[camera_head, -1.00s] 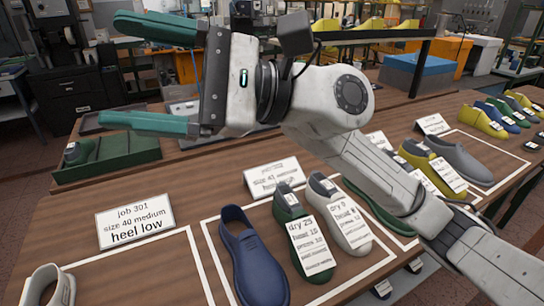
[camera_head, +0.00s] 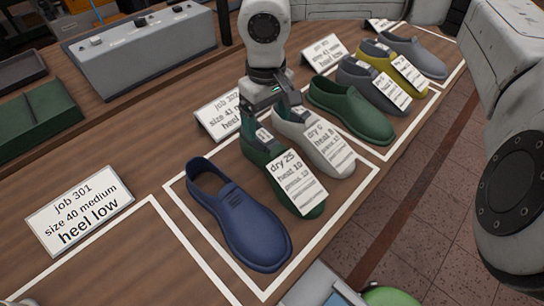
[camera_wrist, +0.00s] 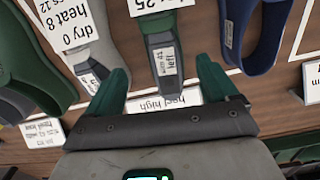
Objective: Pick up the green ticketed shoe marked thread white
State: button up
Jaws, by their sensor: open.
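A green shoe (camera_head: 252,152) with a grey heel part and a white ticket reading dry 25, heat 10 stands between a plain blue shoe and a white ticketed shoe. Any thread wording is too small to read. My gripper (camera_head: 270,108) is open and empty, pointing down over the heel end of the green ticketed shoe. In the wrist view the grey heel part (camera_wrist: 164,50) of this shoe shows ahead of the gap between my two green fingers (camera_wrist: 163,88). The fingers do not clearly touch it. Part of the heel is hidden behind the gripper in the head view.
The blue shoe (camera_head: 240,225) and white ticketed shoe (camera_head: 345,170) stand close on either side. An unticketed-looking green shoe (camera_head: 350,112) and grey and yellow ticketed shoes lie beyond. Job cards (camera_head: 80,207) stand behind the outlined bays. A grey box (camera_head: 145,50) is at the back.

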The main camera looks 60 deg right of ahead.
aim_at(267, 137)
jog(key=shift+a+f+p, duration=0.15)
jog(key=shift+f+p, duration=0.3)
jog(key=shift+f, duration=1.25)
jog(key=shift+a+f+p, duration=0.15)
jog(key=shift+f+p, duration=0.25)
jog(key=shift+f, duration=1.25)
jog(key=shift+r, duration=0.1)
grip_shut()
